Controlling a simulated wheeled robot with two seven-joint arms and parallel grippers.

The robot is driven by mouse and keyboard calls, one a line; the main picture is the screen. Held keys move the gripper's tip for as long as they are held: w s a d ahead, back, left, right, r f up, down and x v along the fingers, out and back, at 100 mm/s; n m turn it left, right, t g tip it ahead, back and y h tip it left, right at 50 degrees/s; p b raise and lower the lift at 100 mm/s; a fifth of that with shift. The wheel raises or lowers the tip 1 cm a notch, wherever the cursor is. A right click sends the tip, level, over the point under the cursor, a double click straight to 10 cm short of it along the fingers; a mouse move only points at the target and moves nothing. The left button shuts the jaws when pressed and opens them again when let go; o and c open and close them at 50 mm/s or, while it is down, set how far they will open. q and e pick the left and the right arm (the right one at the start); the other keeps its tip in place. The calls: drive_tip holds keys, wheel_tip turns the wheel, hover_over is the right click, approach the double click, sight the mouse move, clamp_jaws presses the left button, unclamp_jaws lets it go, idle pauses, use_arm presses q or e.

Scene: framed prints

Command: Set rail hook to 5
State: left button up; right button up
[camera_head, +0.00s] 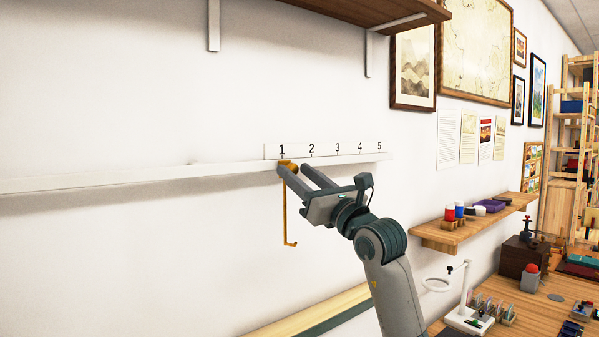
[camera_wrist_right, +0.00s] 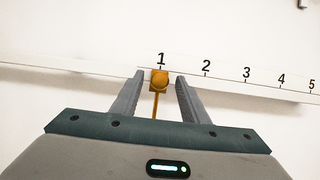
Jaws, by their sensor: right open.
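An orange hook hangs on a white wall rail (camera_head: 130,177), at the mark 1. In the head view its long thin rod (camera_head: 284,215) hangs down and ends in a small bend. The white scale strip (camera_head: 325,149) above the rail reads 1 to 5 from left to right. My right gripper (camera_head: 291,167) is at the hook's top, its fingers open. My left gripper is not in view.
A wooden shelf (camera_head: 375,10) on white brackets is above the rail. Framed prints (camera_head: 413,68) hang to the right. A small wooden shelf (camera_head: 470,228) with jars and a workbench (camera_head: 540,310) stand at the lower right. The rail right of the hook looks clear.

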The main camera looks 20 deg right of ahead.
clamp_jaws()
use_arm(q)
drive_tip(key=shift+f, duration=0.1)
use_arm(e)
drive_tip(key=shift+d, duration=0.1)
